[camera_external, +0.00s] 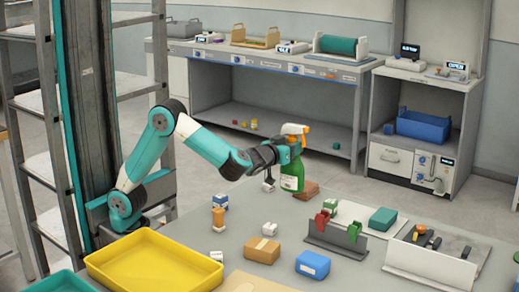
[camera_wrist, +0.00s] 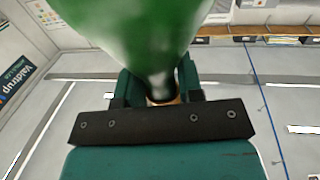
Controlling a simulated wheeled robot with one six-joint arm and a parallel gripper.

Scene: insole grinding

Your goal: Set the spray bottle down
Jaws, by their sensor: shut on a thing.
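The spray bottle (camera_external: 291,178) is green with a white and orange spray head, and it is upright at the far edge of the grey table (camera_external: 190,238). My gripper (camera_external: 284,153) is shut on it, just below the spray head. In the wrist view the green bottle (camera_wrist: 145,35) fills the upper middle, between the two fingers of my gripper (camera_wrist: 160,88). I cannot tell whether the bottle's base touches the table.
A brown block (camera_external: 306,190) lies right beside the bottle. A rack with red and green clamps (camera_external: 338,228), a cardboard box (camera_external: 262,250), a blue box (camera_external: 312,264) and a yellow tray (camera_external: 155,262) are nearer. The table's left middle has bare room.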

